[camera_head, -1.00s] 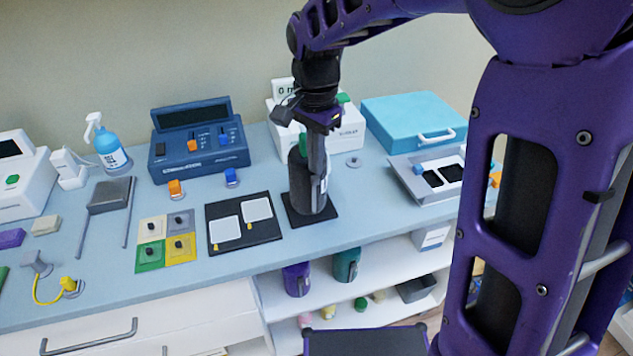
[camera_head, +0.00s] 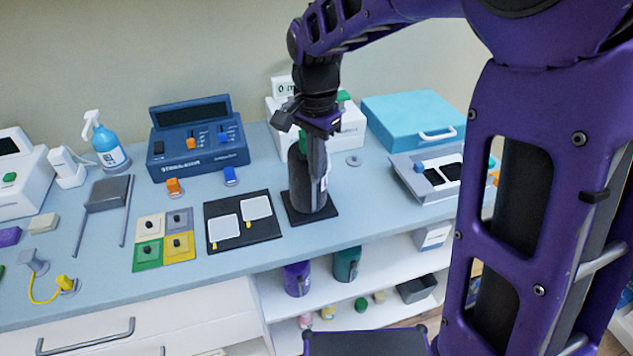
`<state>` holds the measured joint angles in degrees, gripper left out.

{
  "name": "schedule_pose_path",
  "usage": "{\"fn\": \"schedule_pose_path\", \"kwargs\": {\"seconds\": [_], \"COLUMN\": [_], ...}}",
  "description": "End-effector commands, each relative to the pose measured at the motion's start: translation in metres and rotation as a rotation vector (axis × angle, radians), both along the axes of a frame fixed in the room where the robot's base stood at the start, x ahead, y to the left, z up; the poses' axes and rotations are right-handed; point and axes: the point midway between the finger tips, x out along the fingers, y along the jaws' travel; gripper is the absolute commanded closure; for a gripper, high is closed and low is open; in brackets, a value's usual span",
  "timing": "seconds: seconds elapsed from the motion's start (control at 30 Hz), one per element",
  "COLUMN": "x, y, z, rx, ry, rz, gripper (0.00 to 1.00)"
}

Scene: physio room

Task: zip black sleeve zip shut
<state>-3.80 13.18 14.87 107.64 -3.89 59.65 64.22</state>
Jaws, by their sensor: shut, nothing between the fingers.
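A black sleeve (camera_head: 299,185) stands upright on a dark square base on the blue-grey counter. A green top shows above it, partly hidden by my gripper. A light strip or label shows on its right side. My gripper (camera_head: 318,180) points straight down at the front of the sleeve, with its fingers shut and empty. The fingers overlap the sleeve in this view, and I cannot tell whether they touch it. The zip and its pull are hidden or too small to make out.
A black mat (camera_head: 243,222) with two white pads lies left of the sleeve. A blue stimulator box (camera_head: 198,150) stands behind. A grey tray (camera_head: 412,185) and a teal case (camera_head: 413,122) are to the right. Shelves with purple and teal bottles are below the counter.

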Motion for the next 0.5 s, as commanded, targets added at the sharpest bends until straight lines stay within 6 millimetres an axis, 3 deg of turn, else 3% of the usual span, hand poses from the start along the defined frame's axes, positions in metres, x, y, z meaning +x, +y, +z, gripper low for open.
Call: {"fn": "schedule_pose_path", "kwargs": {"seconds": [0.5], "x": [0.000], "y": [0.000], "z": [-0.017], "rx": [0.000], "ry": [0.000], "rz": [0.000], "gripper": [1.00]}}
